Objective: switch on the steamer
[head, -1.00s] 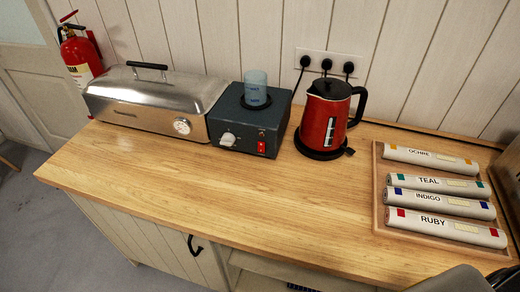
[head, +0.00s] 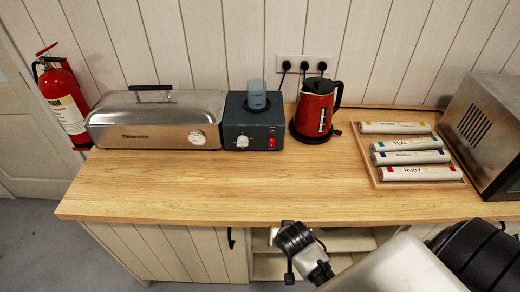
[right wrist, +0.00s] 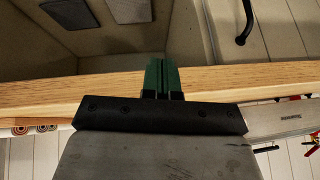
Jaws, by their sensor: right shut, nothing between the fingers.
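The steamer is a long silver metal case (head: 150,135) with a black top handle and a round dial, at the back left of the counter. A dark blue-grey control box (head: 236,118) stands against its right side. The box has a pale knob (head: 242,142), a red switch (head: 272,142) and a clear blue tank (head: 257,92) on top. I cannot tell the switch's position. My right gripper (right wrist: 162,76) is shut and empty, its green fingers together, by the counter's front edge, well apart from the switch. The case shows in the right wrist view (right wrist: 280,118). My left gripper is out of view.
A red kettle (head: 317,105) stands close right of the control box. A wooden tray (head: 408,180) of labelled rolls lies further right, beside a metal appliance (head: 485,130). The counter front (head: 230,190) is clear. A fire extinguisher (head: 65,100) hangs at left.

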